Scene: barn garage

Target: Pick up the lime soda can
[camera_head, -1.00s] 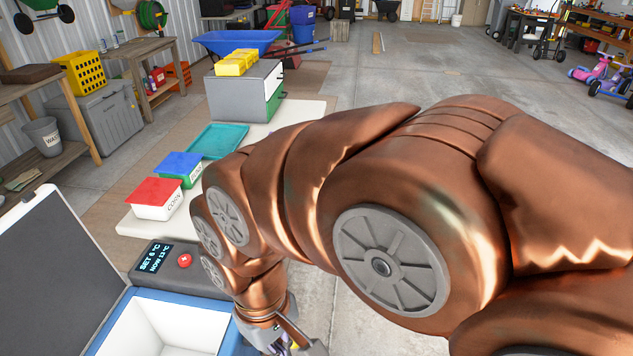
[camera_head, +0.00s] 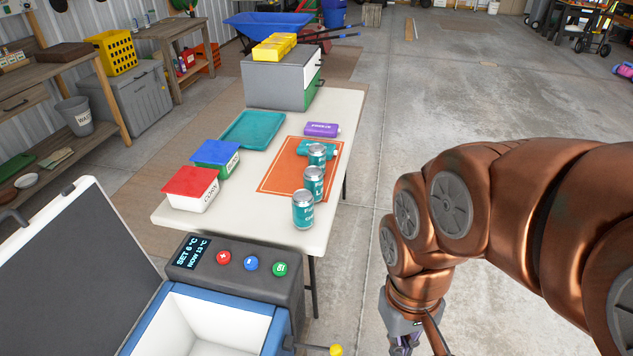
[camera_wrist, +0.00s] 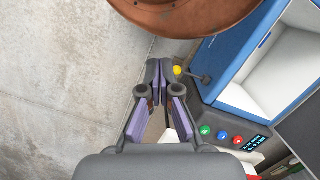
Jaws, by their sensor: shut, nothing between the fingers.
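Three teal cans with silver tops stand upright in a row on the white table in the head view: a near can (camera_head: 303,210), a middle can (camera_head: 314,184) and a far can (camera_head: 317,155). Their labels are too small to read fully, so I cannot tell for sure which is lime soda. My gripper (camera_head: 404,346) points down at the bottom of the head view, right of the table and apart from the cans. In the wrist view my gripper (camera_wrist: 158,72) is shut and empty, with the floor to its left and the cooler to its right.
An open blue cooler (camera_head: 160,314) with a button panel (camera_head: 235,270) stands in front of the table (camera_head: 165,217). The table also bears red (camera_head: 192,187) and blue (camera_head: 216,153) lidded boxes, a teal tray (camera_head: 253,129) and an orange mat (camera_head: 275,178). Floor right of the table is clear.

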